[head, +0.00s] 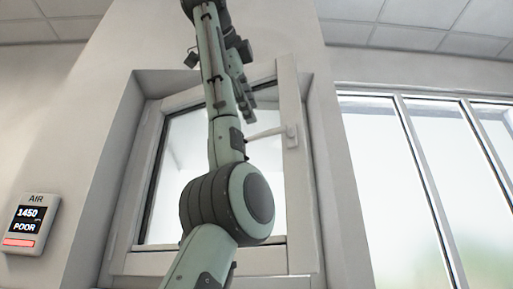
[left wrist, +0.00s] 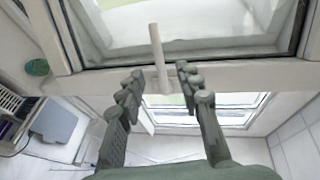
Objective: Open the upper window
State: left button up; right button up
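The upper window (head: 292,210) is a pale framed sash in a deep wall recess in the head view. Its white handle (head: 268,133) sits on the right stile, with the lever lying about level and pointing left over the glass. I cannot tell for sure whether the sash stands slightly ajar. My left gripper (head: 247,103) is raised in front of the pane, near the lever. In the left wrist view the fingers (left wrist: 158,75) are spread apart, and the handle (left wrist: 157,55) shows in the gap between them, not gripped. My right gripper is not in view.
An air monitor (head: 28,223) reading 1450, POOR hangs on the wall at the left. Tall fixed panes (head: 385,180) stand at the right. The recess wall (head: 110,175) borders the window. The left wrist view shows a round green object (left wrist: 37,67) and a grey item (left wrist: 50,130).

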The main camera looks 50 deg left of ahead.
pick_arm(q)
jog(key=shift+v, duration=0.85)
jog(key=shift+w, duration=0.1)
jog(key=shift+c, duration=0.3)
